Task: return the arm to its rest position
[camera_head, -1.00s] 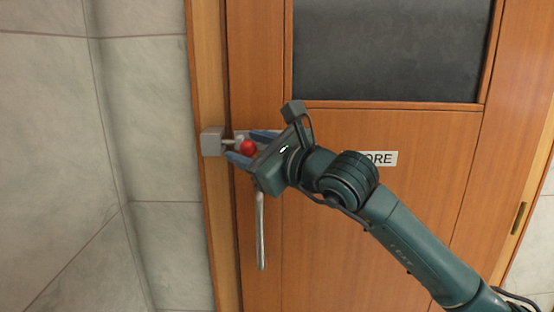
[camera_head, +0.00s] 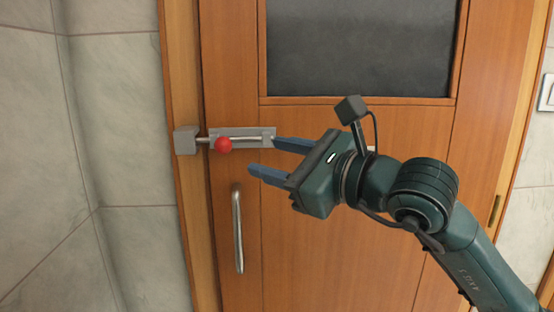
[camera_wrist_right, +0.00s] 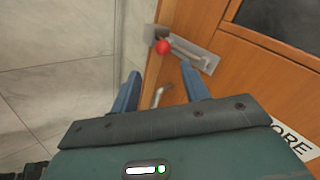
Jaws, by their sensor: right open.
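My right gripper (camera_head: 264,156) is open and empty in the head view, in front of the wooden door and to the right of the bolt's red knob (camera_head: 224,145). Its blue fingers also show in the right wrist view (camera_wrist_right: 160,90), apart with nothing between them but background. The red knob (camera_wrist_right: 163,47) lies beyond the fingertips there. The metal bolt (camera_head: 250,138) runs from its plate on the door into the grey block (camera_head: 186,140) on the frame. My left gripper is not in view.
The wooden door (camera_head: 330,230) has a vertical metal handle (camera_head: 238,230) below the bolt and a dark window (camera_head: 360,45) above. A tiled wall (camera_head: 110,120) stands on the left. A light switch (camera_head: 546,93) is at the right edge. A sign (camera_wrist_right: 291,139) is partly hidden.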

